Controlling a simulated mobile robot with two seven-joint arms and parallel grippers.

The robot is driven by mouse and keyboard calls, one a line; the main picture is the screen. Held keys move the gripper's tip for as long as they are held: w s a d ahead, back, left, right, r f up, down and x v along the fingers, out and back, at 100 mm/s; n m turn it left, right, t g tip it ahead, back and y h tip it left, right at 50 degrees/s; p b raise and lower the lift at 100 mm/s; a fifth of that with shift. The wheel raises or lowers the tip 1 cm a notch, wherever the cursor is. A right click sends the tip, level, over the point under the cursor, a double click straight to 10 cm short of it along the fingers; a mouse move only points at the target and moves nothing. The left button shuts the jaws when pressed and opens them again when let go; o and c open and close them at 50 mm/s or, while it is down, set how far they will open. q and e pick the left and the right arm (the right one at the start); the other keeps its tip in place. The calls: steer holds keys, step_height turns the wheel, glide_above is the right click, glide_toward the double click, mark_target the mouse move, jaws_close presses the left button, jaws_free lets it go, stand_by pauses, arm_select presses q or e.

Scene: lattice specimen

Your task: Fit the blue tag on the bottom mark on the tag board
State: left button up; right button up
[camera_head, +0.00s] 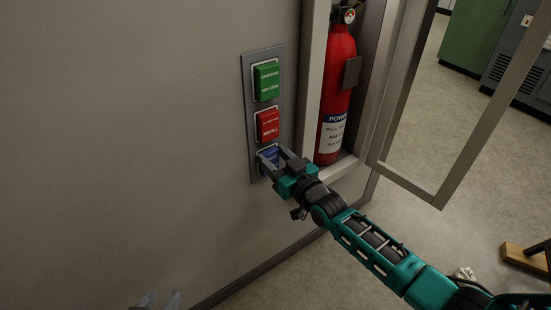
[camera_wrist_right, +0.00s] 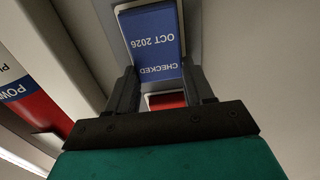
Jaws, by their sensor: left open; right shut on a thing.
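The tag board (camera_head: 250,118) is a grey upright plate on the wall. A green tag (camera_head: 267,81) sits at its top and a red tag (camera_head: 268,125) in its middle. The blue tag (camera_head: 271,156) is at the bottom mark, partly hidden by my right gripper (camera_head: 272,160). In the right wrist view the blue tag (camera_wrist_right: 153,42) reads "CHECKED OCT 2026" and lies between the fingers of my right gripper (camera_wrist_right: 160,76), which is shut on it. White edging of the mark shows around it. Whether it touches the board is unclear.
A red fire extinguisher (camera_head: 337,90) stands in a wall cabinet (camera_head: 312,75) just right of the board. The cabinet's framed door (camera_head: 408,182) hangs open to the right. The wall left of the board is bare. A green cabinet (camera_head: 474,35) stands far back on the floor.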

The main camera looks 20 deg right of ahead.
steer(key=o, duration=1.4)
steer(key=shift+s, duration=0.1)
steer(key=shift+p+v, duration=0.95)
steer(key=shift+v, duration=0.2)
steer(key=p+v, duration=0.1)
steer(key=v, duration=0.1)
steer(key=shift+s+d, duration=0.1)
steer(key=shift+s, duration=0.15)
